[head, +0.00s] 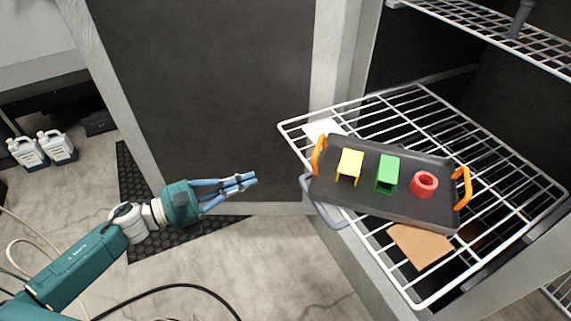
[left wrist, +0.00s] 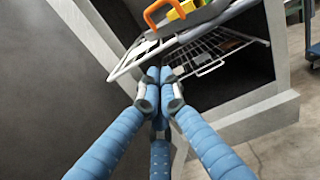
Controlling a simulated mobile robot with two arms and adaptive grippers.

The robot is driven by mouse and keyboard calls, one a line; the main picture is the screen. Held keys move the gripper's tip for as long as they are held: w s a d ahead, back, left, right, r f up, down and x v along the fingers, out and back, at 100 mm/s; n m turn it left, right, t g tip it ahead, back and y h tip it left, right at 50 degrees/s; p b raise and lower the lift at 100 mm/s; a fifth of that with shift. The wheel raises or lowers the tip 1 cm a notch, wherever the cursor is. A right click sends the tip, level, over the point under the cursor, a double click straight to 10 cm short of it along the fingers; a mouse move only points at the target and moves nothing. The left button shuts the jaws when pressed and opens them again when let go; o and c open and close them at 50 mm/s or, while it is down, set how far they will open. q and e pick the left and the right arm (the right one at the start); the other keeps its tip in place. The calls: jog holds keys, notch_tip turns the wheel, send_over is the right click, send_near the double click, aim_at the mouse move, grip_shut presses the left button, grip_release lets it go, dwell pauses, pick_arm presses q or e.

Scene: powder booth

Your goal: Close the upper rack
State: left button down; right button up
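A white wire rack (head: 292,127) sticks out of the dark booth, with a grey loop handle (head: 335,218) at its front edge. A rack edge also shows at the top of the left wrist view (left wrist: 128,66). Another wire rack (head: 460,22) sits higher inside the booth. The extended rack bears a dark tray (head: 405,208) with orange handles, a yellow piece (head: 349,163), a green piece (head: 388,172) and a red ring (head: 424,184). My left gripper (head: 252,180) is empty, its fingertips together, left of the rack and apart from it. My right gripper is out of view.
A brown flat piece (head: 420,245) and a white sheet (head: 323,129) show at the rack, partly hidden by the tray. A dark panel (head: 205,85) stands behind my left gripper. White jugs (head: 56,146) stand far left. A lower rack (left wrist: 215,50) is below the extended one.

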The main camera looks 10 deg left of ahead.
aim_at(302, 160)
pick_arm(q)
jog(key=p+x, duration=0.4)
jog(key=x, duration=0.8)
jog(key=shift+w+d, duration=0.15)
jog(key=shift+d, duration=0.05)
